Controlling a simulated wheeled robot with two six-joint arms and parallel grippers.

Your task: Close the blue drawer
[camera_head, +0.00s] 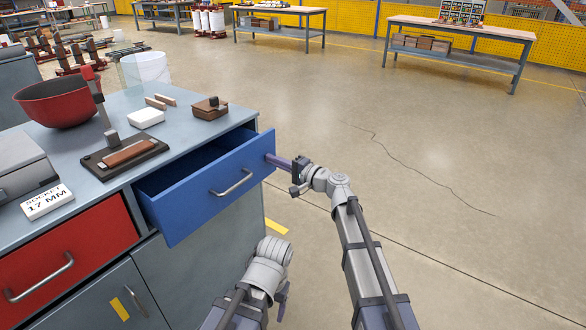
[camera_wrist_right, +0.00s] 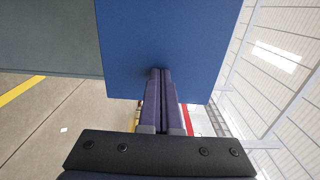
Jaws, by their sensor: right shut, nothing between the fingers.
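The blue drawer (camera_head: 212,190) stands pulled out of the grey workbench cabinet (camera_head: 212,234), and its inside shows. It has a grey bar handle (camera_head: 232,183) on its front. My right gripper (camera_head: 270,158) is shut and empty, with its fingertips at the right end of the drawer front. In the right wrist view the shut fingers (camera_wrist_right: 161,72) point at the blue panel (camera_wrist_right: 172,40) and appear to touch it or nearly so.
A red drawer (camera_head: 70,255) sits left of the blue one. The bench top holds a red bowl (camera_head: 57,100), a clear bucket (camera_head: 146,70), a brown box (camera_head: 210,108) and a socket label box (camera_head: 47,202). The floor (camera_head: 440,130) to the right is clear.

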